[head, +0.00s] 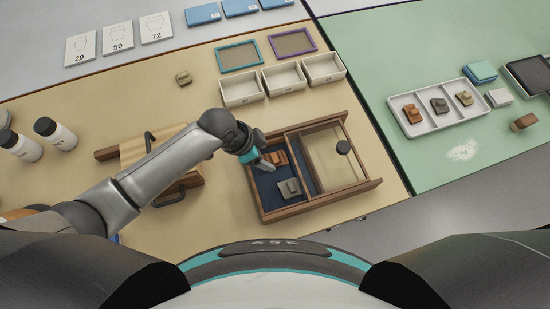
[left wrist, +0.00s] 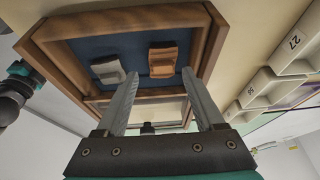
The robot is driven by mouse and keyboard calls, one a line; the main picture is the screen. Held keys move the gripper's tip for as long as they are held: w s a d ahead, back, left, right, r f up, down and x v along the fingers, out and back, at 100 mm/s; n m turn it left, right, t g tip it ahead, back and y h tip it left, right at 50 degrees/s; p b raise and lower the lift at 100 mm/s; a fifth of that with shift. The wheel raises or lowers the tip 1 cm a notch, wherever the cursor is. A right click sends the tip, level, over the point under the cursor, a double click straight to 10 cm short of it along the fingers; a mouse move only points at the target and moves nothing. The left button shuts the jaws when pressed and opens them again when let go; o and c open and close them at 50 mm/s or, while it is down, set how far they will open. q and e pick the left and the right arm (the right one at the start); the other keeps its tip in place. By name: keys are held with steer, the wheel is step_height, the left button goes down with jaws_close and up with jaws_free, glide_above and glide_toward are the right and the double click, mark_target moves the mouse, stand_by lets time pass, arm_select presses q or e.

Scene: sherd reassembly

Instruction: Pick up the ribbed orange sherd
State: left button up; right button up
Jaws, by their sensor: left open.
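An orange sherd (head: 278,158) with ridges lies in the blue-lined left compartment of an open wooden box (head: 312,212). In the left wrist view the orange sherd (left wrist: 163,56) lies ahead of the fingers, roughly between the lines of the two tips. A grey sherd (head: 289,187) lies in the same compartment, and it shows left of the orange one in the wrist view (left wrist: 107,70). My left gripper (head: 262,163) is open and empty at the compartment, close to the orange sherd. Whether a finger touches it I cannot tell.
White bins (head: 242,90) stand behind the box. A white tray (head: 448,122) on the green mat holds orange, dark and tan sherds. A tan sherd (head: 183,78) lies alone. White bottles (head: 62,138) stand at left.

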mark_target(274, 158)
arm_select(q)
steer(key=shift+w+d+b+x, duration=0.15)
steer(key=shift+b+x, duration=0.25)
steer(key=shift+x, duration=0.85)
steer(key=shift+w+d+b+x, duration=0.15)
steer(key=shift+b+x, duration=0.25)
steer(key=shift+x, duration=0.9)
steer(key=shift+r, duration=0.15)
steer(key=shift+s, duration=0.1)
jaws_close()
